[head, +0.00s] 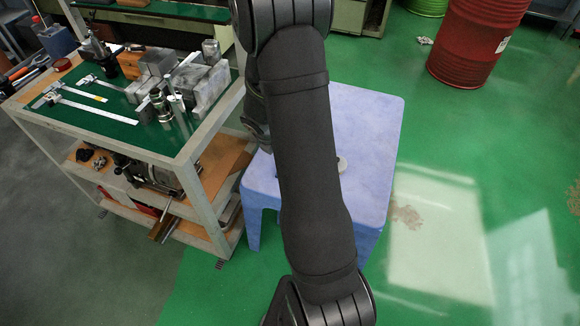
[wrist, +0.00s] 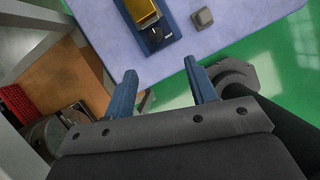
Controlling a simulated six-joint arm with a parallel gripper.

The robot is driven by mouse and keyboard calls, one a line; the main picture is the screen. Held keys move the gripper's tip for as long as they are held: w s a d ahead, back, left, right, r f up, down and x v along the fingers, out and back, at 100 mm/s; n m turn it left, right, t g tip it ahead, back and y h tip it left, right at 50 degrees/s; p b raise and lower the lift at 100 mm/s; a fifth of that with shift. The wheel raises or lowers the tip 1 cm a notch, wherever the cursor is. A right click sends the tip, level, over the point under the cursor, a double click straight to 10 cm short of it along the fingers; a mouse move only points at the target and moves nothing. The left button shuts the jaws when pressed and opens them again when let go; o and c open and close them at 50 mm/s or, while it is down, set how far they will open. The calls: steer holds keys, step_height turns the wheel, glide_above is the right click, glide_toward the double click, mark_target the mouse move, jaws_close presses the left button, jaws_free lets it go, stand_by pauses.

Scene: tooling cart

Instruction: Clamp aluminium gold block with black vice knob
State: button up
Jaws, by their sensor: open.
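In the wrist view a gold block (wrist: 143,8) sits in a small blue vice (wrist: 170,33) on a light blue table (wrist: 88,17). A black knob (wrist: 155,36) shows at the vice's near end. The top of the block and vice is cut off by the frame, so I cannot tell whether the jaws touch the block. My gripper (wrist: 163,80) is open and empty, its two blue fingers pointing toward the vice and apart from it. In the head view the table (head: 372,115) is partly covered by my arm, which hides the block, the vice and the gripper.
A small grey block (wrist: 202,18) lies on the table right of the vice. A tooling cart (head: 60,118) with metal blocks and measuring tools stands left of the table. A red barrel (head: 478,40) stands at the back right.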

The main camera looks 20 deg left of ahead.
steer(key=shift+n, duration=0.4)
steer(key=x, duration=0.6)
steer(key=a+x, duration=0.1)
steer(key=x, duration=1)
steer(key=shift+s+a+f, duration=0.15)
steer(key=shift+s+f, duration=0.1)
steer(key=shift+f, duration=0.35)
